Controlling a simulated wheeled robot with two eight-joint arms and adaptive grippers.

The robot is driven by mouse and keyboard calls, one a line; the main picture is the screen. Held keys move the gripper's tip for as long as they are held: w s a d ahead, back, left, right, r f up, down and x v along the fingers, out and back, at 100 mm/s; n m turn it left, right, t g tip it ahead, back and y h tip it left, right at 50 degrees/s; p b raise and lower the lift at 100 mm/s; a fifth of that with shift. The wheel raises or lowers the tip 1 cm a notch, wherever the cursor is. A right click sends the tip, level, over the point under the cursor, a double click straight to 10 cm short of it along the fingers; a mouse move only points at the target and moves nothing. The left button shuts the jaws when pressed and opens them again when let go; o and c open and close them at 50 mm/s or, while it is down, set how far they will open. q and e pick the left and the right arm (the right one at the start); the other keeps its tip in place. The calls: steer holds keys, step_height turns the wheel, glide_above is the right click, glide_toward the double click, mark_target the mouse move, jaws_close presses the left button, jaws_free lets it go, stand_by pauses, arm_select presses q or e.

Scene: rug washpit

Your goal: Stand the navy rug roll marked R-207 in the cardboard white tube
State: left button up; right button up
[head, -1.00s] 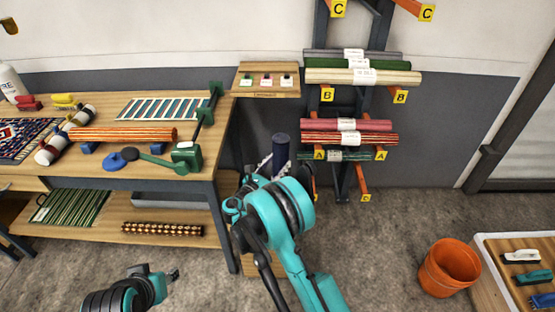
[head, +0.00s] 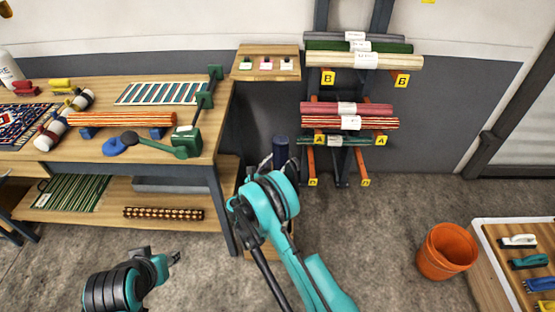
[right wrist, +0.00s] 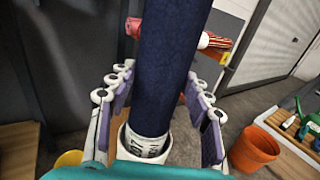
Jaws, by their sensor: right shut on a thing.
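The navy rug roll (head: 280,150) stands upright between the bench and the wall rack in the head view. My right gripper (head: 263,172) is shut on it. In the right wrist view the navy roll (right wrist: 163,65) runs between the two padded fingers of the right gripper (right wrist: 158,110). A white band with dark lettering (right wrist: 150,145) shows at its lower end, with a white rim around it. The roll's foot is hidden by my arm. My left gripper (head: 172,258) is low at left, apart from everything; its jaws are unclear.
The bench (head: 100,150) at left holds rugs and tools. The wall rack (head: 312,165) with several rolls is behind the roll. Part of a wooden box (head: 250,247) shows below my right arm. An orange bucket (head: 446,252) stands right, with clear floor before it.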

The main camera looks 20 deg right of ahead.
steer(key=shift+f, duration=1.75)
steer(key=o, duration=1.7)
steer(key=shift+s, duration=0.1)
steer(key=v, duration=0.7)
steer(key=shift+s+a, duration=0.1)
steer(key=shift+a, duration=0.05)
